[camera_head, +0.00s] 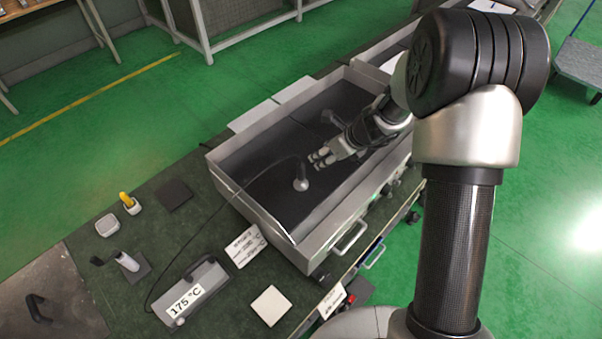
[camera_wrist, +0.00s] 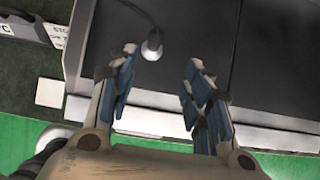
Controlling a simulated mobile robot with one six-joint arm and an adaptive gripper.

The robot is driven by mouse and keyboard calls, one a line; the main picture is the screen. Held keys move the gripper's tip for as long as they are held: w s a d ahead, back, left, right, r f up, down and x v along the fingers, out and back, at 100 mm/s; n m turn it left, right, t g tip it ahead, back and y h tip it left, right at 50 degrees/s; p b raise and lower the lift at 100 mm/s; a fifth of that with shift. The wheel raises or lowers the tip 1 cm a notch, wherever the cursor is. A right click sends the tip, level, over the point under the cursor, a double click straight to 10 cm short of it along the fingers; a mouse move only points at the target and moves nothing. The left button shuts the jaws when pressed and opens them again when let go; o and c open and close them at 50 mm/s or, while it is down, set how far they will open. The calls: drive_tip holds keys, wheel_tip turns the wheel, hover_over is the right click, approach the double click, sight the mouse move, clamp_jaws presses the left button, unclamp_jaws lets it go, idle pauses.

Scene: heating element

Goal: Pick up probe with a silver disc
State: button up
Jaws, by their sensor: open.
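The probe with a silver disc (camera_head: 300,184) stands on the dark plate inside the metal tray, with its cable running left toward the 175 °C meter. In the wrist view the probe (camera_wrist: 151,47) shows a dark handle and a silver disc, just beyond the left fingertip. My gripper (camera_head: 320,158) is over the dark plate, a little up and right of the probe in the head view. In the wrist view my gripper (camera_wrist: 161,62) has its fingers wide apart with nothing between them.
The metal tray (camera_head: 339,217) has raised walls around the dark plate. Left of it on the green bench are the meter (camera_head: 190,290), a white sign (camera_head: 245,246), a white square (camera_head: 271,306), a yellow-handled item (camera_head: 127,201) and a small dark square (camera_head: 174,195).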

sight(304, 168)
drive_tip(key=b+x, duration=0.1)
drive_tip(key=x, duration=0.4)
drive_tip(key=b+x, duration=0.2)
drive_tip(key=x, duration=0.4)
drive_tip(key=s+b+x, duration=0.1)
drive_tip(key=x, duration=0.4)
drive_tip(key=shift+w+a+f+b, duration=0.1)
drive_tip(key=shift+a+f+b, duration=0.1)
drive_tip(key=shift+a+b, duration=0.1)
drive_tip(key=shift+w+a+f, duration=0.15)
drive_tip(key=shift+w+f, duration=0.05)
drive_tip(key=shift+f, duration=0.05)
drive_tip(key=shift+c, duration=0.3)
clamp_jaws()
